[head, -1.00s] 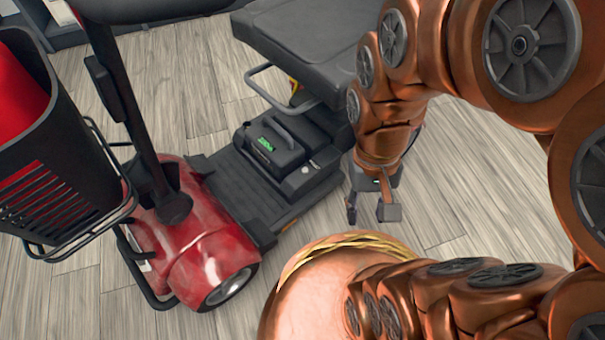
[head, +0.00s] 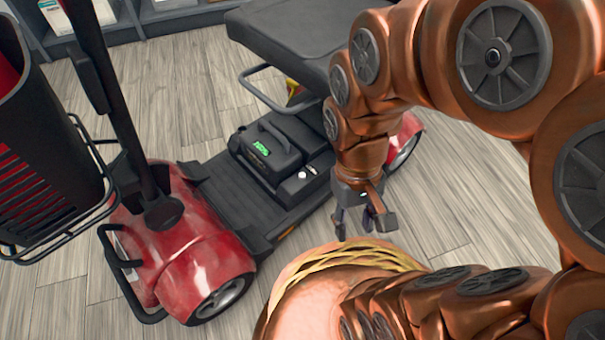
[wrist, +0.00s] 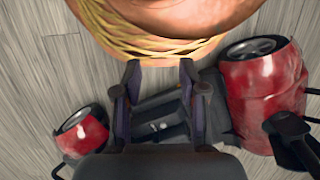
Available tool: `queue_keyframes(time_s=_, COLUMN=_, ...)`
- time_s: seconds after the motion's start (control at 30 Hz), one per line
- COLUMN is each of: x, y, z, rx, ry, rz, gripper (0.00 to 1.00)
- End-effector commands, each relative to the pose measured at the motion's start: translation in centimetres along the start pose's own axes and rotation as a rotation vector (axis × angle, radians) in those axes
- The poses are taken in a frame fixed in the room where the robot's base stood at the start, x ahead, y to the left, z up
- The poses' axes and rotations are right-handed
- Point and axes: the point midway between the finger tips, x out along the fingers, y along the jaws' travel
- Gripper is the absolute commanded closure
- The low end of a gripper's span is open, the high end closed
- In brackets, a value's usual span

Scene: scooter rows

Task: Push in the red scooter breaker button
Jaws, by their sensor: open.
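A red mobility scooter (head: 195,245) with a black seat (head: 290,35) stands on the wood floor, left and centre in the head view. A black battery box (head: 270,150) with a green display and a handle sits on its footboard below the seat. A small pale round part (head: 302,175) shows beside the box; whether it is the breaker button, I cannot tell. My gripper (head: 362,228) is open and empty, pointing down to the right of the footboard. In the wrist view my gripper (wrist: 160,75) has its fingers apart, with the box (wrist: 165,115) partly hidden behind them.
A black basket (head: 45,150) with red contents hangs on the scooter's front at the left. The black steering column (head: 115,100) rises near it. A shelf (head: 165,18) stands at the back. Bare floor (head: 470,220) lies to the right of the scooter.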

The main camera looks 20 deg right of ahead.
Motion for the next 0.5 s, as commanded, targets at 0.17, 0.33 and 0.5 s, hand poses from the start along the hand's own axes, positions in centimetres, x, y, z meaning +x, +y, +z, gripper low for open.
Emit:
queue_keyframes(time_s=0.17, x=-0.2, y=0.0, z=0.1, rx=-0.001, ry=0.000, rz=0.000, gripper=0.73)
queue_keyframes(time_s=0.33, x=-2.0, y=0.0, z=0.6, rx=-0.009, ry=-0.002, rz=-0.002, gripper=0.91)
queue_keyframes(time_s=0.5, x=-5.4, y=-0.1, z=1.6, rx=-0.027, ry=-0.006, rz=-0.007, gripper=1.00)
